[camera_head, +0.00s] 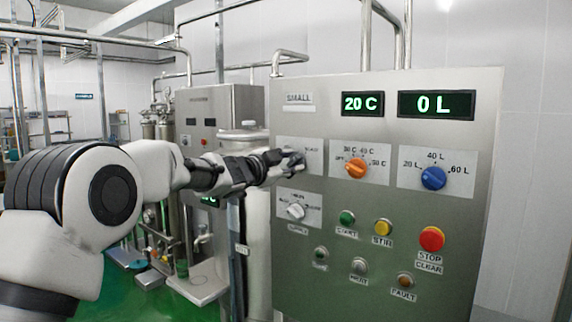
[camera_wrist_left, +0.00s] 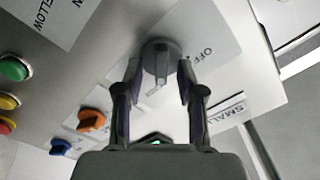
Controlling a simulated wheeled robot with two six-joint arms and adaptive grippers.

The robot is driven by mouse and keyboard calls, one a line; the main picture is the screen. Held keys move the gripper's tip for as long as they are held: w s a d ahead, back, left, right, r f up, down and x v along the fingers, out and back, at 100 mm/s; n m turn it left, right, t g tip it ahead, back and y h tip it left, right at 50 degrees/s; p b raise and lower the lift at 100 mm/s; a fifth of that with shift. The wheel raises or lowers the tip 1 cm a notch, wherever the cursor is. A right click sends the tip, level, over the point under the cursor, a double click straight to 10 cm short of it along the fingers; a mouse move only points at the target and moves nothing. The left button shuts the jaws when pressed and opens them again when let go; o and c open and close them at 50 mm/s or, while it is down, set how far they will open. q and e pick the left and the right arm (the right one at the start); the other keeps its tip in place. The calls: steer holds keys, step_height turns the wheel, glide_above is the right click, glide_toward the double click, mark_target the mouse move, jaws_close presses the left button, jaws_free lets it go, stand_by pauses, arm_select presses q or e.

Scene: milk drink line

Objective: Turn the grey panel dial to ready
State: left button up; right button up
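The grey panel dial (camera_wrist_left: 160,62) shows in the left wrist view, on a white plate with the word OFF to its right. Its raised grip points roughly along the view, toward me. My left gripper (camera_wrist_left: 161,78) is open, with one finger on each side of the dial and a gap to its grip. In the head view my left gripper (camera_head: 291,162) is at the panel's upper left plate and hides most of the dial there. I cannot tell whether the fingers touch the dial. My right gripper is in neither view.
The steel panel (camera_head: 400,270) also carries an orange dial (camera_head: 356,169), a blue dial (camera_head: 433,178), a pale lower dial (camera_head: 296,211) and several buttons, including a red one (camera_head: 431,239). Displays read 20 C and 0 L. Pipes and machinery stand left of the panel.

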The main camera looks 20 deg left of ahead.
arm_select(q)
steer(key=v, duration=1.1)
steer(key=shift+s+a, duration=0.15)
steer(key=shift+s, duration=0.25)
